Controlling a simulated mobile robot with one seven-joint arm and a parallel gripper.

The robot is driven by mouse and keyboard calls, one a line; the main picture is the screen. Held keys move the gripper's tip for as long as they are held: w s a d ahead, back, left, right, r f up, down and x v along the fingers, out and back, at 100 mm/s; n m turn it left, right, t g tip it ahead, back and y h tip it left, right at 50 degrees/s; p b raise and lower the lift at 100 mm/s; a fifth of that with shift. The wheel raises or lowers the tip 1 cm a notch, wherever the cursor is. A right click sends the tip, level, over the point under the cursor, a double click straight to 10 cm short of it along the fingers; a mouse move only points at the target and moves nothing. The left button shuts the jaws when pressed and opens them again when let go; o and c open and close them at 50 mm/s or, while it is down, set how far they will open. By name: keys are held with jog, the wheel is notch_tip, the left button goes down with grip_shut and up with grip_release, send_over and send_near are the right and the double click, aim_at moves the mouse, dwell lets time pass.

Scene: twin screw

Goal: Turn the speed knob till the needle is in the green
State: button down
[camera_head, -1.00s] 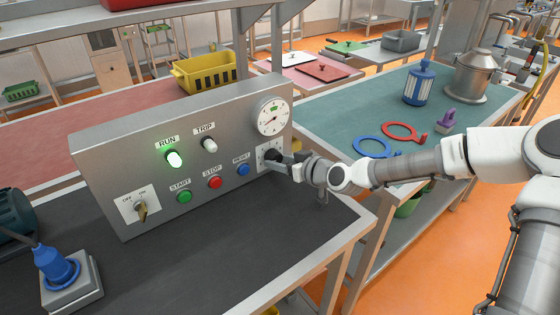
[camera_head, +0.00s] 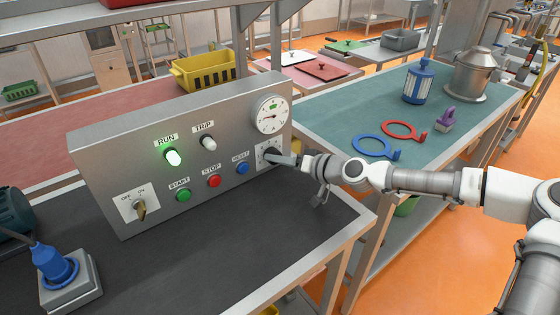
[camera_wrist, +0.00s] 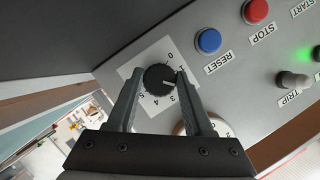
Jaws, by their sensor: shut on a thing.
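The speed knob (camera_wrist: 158,79) is a round black knob on a white numbered plate at the panel's right end. My gripper (camera_wrist: 160,76) is shut on it, one finger on each side. The knob's white mark points right in the wrist view, towards the right finger, which hides part of the scale. In the head view the knob (camera_head: 271,155) is partly behind my gripper (camera_head: 277,158). The round gauge (camera_head: 269,114) above has a small green patch near the top. Its thin needle appears to point left, outside the green.
The grey panel (camera_head: 120,160) carries a lit green RUN lamp (camera_head: 173,157), an unlit TRIP lamp (camera_head: 208,143), and START (camera_head: 183,195), STOP (camera_head: 214,181) and blue RESET (camera_head: 243,168) buttons. RESET is close left of my gripper. A teal table (camera_head: 340,125) stands behind my arm.

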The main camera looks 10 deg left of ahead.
dwell(0.3)
jog(key=shift+c, duration=1.5)
grip_release()
jog(key=p+v, duration=0.1)
jog(key=v, duration=1.6)
jog(key=shift+d, duration=0.15)
jog(key=shift+s+r, duration=0.1)
